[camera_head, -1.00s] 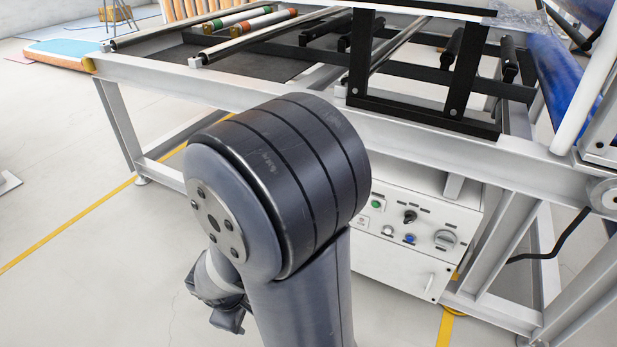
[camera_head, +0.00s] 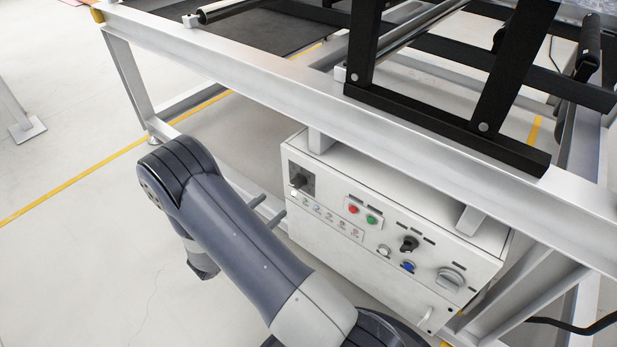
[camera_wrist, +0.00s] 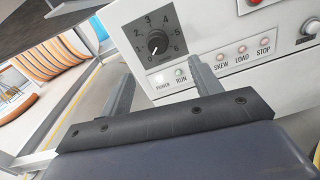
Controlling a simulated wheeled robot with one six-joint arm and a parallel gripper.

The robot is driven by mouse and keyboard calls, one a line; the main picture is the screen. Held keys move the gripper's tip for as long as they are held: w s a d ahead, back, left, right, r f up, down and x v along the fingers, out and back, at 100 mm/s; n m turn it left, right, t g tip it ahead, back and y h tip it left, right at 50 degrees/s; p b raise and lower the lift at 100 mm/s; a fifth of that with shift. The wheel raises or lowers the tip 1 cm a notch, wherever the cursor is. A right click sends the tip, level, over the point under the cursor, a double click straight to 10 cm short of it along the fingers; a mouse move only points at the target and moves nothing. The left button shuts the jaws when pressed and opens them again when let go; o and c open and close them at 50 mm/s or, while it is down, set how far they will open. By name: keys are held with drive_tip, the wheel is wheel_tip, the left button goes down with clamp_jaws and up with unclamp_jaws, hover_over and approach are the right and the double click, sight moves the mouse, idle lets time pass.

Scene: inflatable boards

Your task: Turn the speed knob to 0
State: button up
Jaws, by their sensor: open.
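The speed knob (camera_wrist: 157,42) is a small black knob on a dark square dial plate numbered 0 to 6 in the wrist view. In the head view the knob (camera_head: 298,180) is at the upper left of the white control box (camera_head: 330,224). My gripper (camera_wrist: 162,69) is open and empty, with its two fingers apart below the dial and the knob between and beyond their tips. In the head view my gripper (camera_head: 266,208) is just left of the box front, apart from the knob.
Below the dial are small lamps, including RUN (camera_wrist: 181,72) and STOP (camera_wrist: 264,42). Red (camera_head: 353,209) and green buttons, a black switch (camera_head: 409,243) and a grey rotary handle (camera_head: 450,278) sit further right. A metal frame beam (camera_head: 240,72) runs above the box.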

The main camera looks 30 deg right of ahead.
sight(295, 185)
drive_tip(key=b+x, duration=0.1)
drive_tip(key=x, duration=0.4)
drive_tip(key=b+x, duration=0.1)
drive_tip(key=x, duration=0.5)
drive_tip(key=shift+w+a+b, duration=0.1)
drive_tip(key=shift+w+b, duration=0.1)
drive_tip(key=shift+b, duration=0.1)
drive_tip(key=c, duration=1)
drive_tip(key=shift+o, duration=0.2)
drive_tip(key=shift+r+n+p, duration=0.15)
drive_tip(key=shift+n+p, duration=0.2)
drive_tip(key=shift+n, duration=0.45)
drive_tip(key=o, duration=1)
drive_tip(key=shift+c, duration=0.2)
